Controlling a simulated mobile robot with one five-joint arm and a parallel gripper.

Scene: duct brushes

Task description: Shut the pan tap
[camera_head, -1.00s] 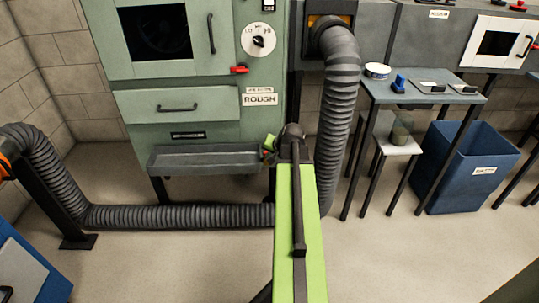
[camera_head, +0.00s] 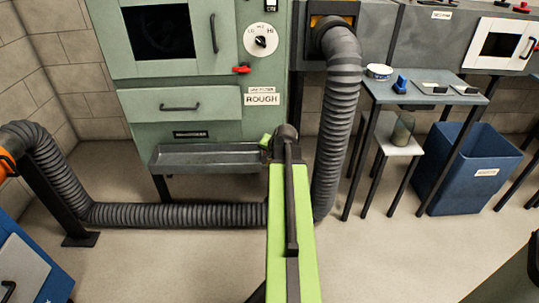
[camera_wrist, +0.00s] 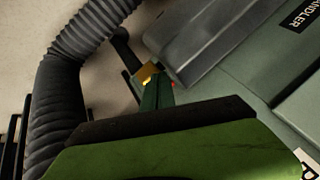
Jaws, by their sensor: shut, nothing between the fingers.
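The grey pan (camera_head: 205,167) hangs low on the front of the green cabinet (camera_head: 180,130). Its right end is beside my gripper (camera_head: 265,141), whose green tip shows past my arm. The pan also shows in the wrist view (camera_wrist: 205,45). There, a small brass-yellow piece (camera_wrist: 149,72), which looks like part of the tap, sits by the pan's corner and right at my fingertips (camera_wrist: 158,82). A small red bit shows just right of the fingers. My gripper is shut and empty. The tap's handle angle and any contact cannot be made out; my arm hides the tap in the head view.
A ribbed duct hose (camera_head: 338,120) drops close to the right of my arm. Another hose (camera_head: 170,215) runs along the floor below the pan. A small table (camera_head: 425,92) and blue bin (camera_head: 468,170) stand right.

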